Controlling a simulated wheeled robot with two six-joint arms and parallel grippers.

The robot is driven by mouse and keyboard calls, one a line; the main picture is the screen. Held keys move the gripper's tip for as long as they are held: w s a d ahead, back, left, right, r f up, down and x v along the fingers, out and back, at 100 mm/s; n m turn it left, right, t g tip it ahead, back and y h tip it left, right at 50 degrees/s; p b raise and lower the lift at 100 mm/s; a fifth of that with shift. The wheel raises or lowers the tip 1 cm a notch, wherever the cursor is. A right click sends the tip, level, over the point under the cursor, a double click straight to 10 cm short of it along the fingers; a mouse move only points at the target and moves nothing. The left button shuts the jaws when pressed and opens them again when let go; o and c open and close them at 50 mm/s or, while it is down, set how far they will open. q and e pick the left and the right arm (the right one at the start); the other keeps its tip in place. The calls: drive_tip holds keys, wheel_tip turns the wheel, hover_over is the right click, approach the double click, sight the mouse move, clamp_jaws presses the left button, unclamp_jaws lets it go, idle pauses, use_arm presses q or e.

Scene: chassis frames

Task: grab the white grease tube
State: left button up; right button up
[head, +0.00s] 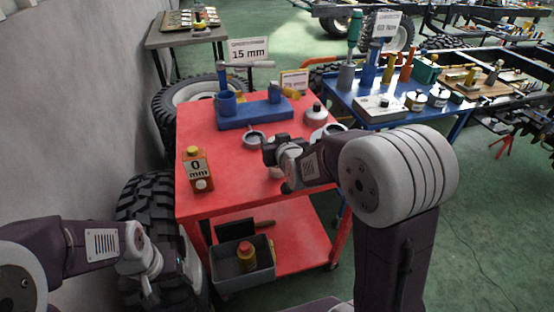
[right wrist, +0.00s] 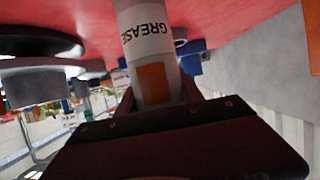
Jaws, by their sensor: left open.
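The white grease tube (right wrist: 145,45), with the word GREASE and an orange patch, shows large in the right wrist view. It sits between the fingers of my right gripper (right wrist: 160,98). I cannot tell whether the fingers press on it. In the head view my right gripper (head: 275,160) is over the front right part of the red table (head: 225,190), and the gripper and arm mostly hide the tube. My left gripper (head: 172,280) is open and empty, low at the left, apart from the table.
A blue tool holder (head: 255,112) is at the back, and a white-grey can (head: 316,113) at the right. A grey bin (head: 240,278) stands on the lower shelf.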

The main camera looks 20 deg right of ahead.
clamp_jaws()
